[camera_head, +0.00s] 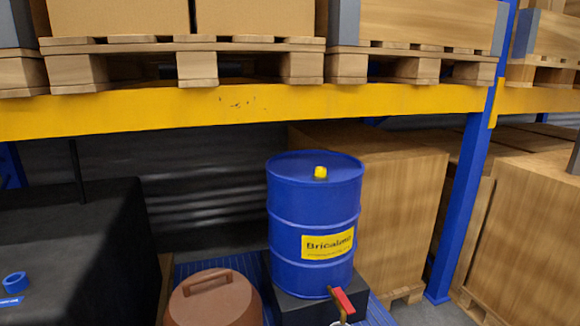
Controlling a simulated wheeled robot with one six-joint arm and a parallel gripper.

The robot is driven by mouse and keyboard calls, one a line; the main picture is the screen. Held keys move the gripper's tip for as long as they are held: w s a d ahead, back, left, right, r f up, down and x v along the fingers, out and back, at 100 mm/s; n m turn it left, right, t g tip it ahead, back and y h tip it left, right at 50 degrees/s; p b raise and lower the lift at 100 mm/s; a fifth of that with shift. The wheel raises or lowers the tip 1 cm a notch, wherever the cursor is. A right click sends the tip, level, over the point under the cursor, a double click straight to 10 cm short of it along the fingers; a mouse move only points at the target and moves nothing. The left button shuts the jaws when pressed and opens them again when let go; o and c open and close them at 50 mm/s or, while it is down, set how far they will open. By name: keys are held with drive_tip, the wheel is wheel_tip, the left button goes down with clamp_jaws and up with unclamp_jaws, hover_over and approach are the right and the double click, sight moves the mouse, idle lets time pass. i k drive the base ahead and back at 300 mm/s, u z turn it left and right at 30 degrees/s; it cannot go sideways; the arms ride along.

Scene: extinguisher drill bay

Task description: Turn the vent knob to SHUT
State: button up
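A blue drum (313,225) with a yellow label (327,243) stands upright on a dark block (300,310). A small yellow knob (320,173) sits on the drum's top; it may be the vent knob, but no SHUT marking is readable and its setting cannot be told. A red tap handle (343,301) is low at the drum's front, near the bottom edge of the view. My gripper is not in view.
A yellow shelf beam (250,108) with loaded pallets crosses above the drum. Large cartons (390,190) stand behind and right, past a blue post (463,205). A brown handled container (213,300) is front left of the drum.

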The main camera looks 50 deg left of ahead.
sight(320, 172)
drive_tip(key=u, duration=1.15)
drive_tip(key=i, duration=1.05)
drive_tip(key=u, duration=0.9)
